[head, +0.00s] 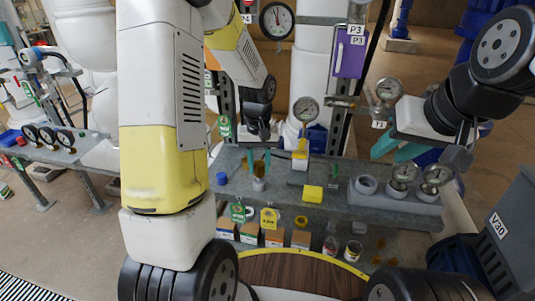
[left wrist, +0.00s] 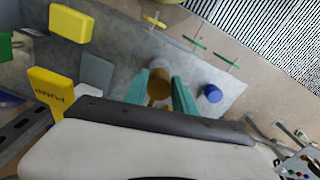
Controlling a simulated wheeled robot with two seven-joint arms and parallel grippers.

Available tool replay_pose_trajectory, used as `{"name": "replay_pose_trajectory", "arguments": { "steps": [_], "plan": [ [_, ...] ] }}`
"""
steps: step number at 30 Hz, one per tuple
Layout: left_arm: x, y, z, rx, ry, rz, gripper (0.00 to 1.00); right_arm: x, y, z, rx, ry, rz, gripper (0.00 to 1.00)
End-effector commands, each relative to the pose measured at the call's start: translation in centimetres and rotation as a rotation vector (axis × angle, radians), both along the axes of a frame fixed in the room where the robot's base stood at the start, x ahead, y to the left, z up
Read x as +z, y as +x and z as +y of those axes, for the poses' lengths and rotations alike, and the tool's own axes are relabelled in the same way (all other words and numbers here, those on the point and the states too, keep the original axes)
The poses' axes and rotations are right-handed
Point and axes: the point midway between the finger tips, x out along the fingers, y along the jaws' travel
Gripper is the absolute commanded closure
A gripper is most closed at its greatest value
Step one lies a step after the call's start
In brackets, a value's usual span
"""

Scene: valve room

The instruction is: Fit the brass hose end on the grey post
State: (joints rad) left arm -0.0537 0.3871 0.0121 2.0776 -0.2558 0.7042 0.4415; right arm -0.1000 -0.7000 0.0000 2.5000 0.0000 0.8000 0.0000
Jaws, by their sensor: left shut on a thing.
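The brass hose end (head: 260,169) is between the teal fingers of my left gripper (head: 258,164), above the metal bench. In the left wrist view the brass piece (left wrist: 158,88) shows between the same fingers (left wrist: 160,95), which are shut on it. The grey post (head: 259,185) stands on the bench directly below the brass piece in the head view. Its round grey top (left wrist: 159,64) shows just beyond the brass in the wrist view. I cannot tell whether the two touch. My right gripper (head: 396,151) is at the right, fingers apart and empty.
A blue cap (head: 221,178) lies left of the post. A yellow block (head: 313,193) and a small gauge stand (head: 299,160) are to its right. A grey holder (head: 395,194) with gauges is further right. Small boxes (head: 274,237) sit on the lower shelf.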

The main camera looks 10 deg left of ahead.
Motion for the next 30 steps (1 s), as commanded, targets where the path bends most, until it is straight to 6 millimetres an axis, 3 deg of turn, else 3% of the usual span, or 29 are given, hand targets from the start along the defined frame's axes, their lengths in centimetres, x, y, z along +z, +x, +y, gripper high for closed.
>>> {"name": "replay_pose_trajectory", "arguments": {
  "steps": [30],
  "plan": [
    [-1.0,0.0,0.0,0.000,0.000,0.000,0.97,0.0,0.0,0.0,0.000,0.000,0.000,0.67]
  ]
}}
